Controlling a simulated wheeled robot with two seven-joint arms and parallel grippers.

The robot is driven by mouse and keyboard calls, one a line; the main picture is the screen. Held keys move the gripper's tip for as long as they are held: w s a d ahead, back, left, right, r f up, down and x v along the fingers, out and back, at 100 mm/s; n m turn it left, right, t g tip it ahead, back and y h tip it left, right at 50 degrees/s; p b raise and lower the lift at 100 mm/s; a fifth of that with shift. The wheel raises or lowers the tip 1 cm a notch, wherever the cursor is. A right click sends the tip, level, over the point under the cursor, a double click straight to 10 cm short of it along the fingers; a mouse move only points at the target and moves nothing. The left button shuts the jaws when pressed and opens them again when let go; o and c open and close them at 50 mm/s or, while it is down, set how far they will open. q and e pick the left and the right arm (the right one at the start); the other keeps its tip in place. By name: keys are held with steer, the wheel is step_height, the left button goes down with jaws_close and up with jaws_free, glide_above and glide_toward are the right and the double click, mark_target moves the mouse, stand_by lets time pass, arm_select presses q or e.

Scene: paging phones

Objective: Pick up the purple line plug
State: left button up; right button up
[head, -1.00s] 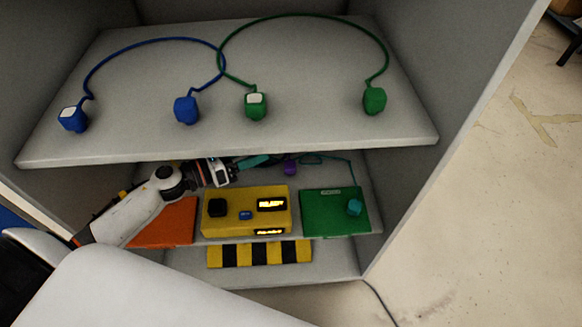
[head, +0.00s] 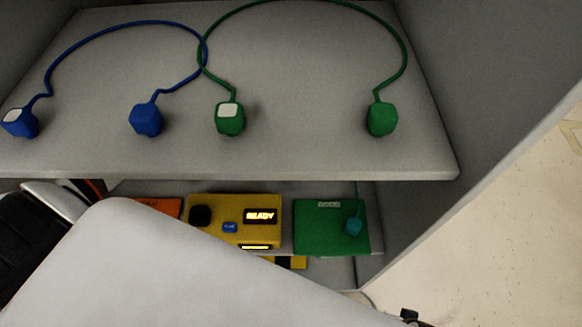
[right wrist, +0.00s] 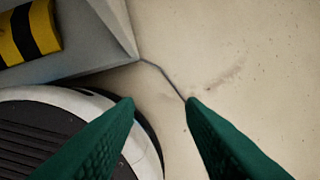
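The purple line plug does not show in either current view; the lower shelf's back part is hidden under the upper shelf in the head view. A teal plug (head: 353,227) hangs by its cord in front of the green panel (head: 318,240) on the lower shelf. My right gripper (right wrist: 160,104) shows in the right wrist view with its dark green fingers apart and nothing between them, above the floor. My left gripper is not in view.
The upper shelf (head: 290,155) carries two blue plugs (head: 147,120) and two green plugs (head: 382,119) on looped cords. Below it are a yellow box (head: 266,233) reading READY and an orange panel (head: 160,206). A thin cable (right wrist: 165,76) lies on open floor (right wrist: 250,60).

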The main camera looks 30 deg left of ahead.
arm_select(q)
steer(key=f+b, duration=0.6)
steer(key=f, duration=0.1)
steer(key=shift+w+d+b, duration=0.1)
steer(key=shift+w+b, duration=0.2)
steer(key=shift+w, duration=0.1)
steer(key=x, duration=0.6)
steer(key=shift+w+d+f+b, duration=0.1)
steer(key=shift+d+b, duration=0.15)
steer(key=shift+b, duration=0.05)
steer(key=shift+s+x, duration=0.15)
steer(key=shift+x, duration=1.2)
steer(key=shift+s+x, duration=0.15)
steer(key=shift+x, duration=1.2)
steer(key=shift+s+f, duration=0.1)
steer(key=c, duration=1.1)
arm_select(e)
steer(key=w+a+r+t, duration=0.1)
steer(key=w+r+t, duration=0.1)
steer(key=r, duration=0.7)
steer(key=w+a+r+t+y, duration=0.1)
steer(key=w+r+t, duration=0.2)
steer(key=r, duration=0.6)
steer(key=shift+w+r, duration=0.4)
steer(key=shift+w, duration=0.85)
